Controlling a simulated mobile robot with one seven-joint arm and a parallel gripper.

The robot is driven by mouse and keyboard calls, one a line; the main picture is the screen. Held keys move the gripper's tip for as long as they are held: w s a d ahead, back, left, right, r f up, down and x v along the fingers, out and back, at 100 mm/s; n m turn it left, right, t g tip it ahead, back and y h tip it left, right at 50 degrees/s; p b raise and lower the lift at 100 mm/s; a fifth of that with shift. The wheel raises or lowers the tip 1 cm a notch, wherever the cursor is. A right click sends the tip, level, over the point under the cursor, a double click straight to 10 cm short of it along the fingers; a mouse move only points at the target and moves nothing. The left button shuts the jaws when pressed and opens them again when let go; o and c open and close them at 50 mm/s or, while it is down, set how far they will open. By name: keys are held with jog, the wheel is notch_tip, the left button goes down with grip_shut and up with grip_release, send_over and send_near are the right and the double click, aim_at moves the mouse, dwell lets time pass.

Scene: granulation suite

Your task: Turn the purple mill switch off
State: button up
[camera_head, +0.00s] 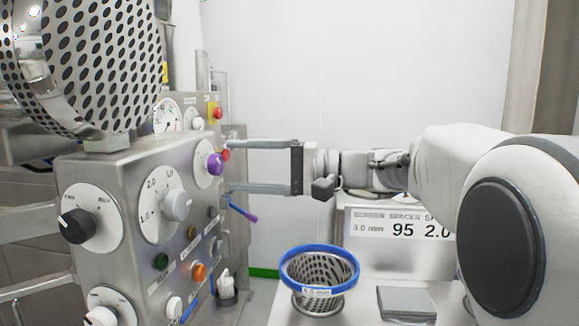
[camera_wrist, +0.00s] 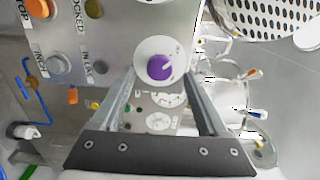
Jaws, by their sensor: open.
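The purple mill switch (camera_head: 215,164) is a round knob on a white dial plate on the right part of the steel control panel (camera_head: 110,170). In the wrist view the purple knob (camera_wrist: 160,67) appears centred between the finger ends, with a light mark on it pointing up and right. My gripper (camera_head: 228,166) is open and empty, its two long grey fingers pointing left at the panel, one above the other. The fingertips are close to the knob; I cannot tell whether they touch it. The dial's markings are too small to read.
A black knob (camera_head: 77,225), a grey dial knob (camera_head: 177,205) and an orange button (camera_head: 199,271) share the panel. A red button (camera_head: 218,113) sits above. A perforated drum (camera_head: 90,60) overhangs it. A blue-rimmed sieve basket (camera_head: 320,258) stands below my gripper, near a sign (camera_head: 400,238).

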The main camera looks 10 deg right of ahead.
jog(key=p+v, duration=0.1)
jog(key=v, duration=1.3)
jog(key=shift+s+d, duration=0.15)
jog(key=shift+d, duration=0.2)
jog(key=shift+a, duration=0.1)
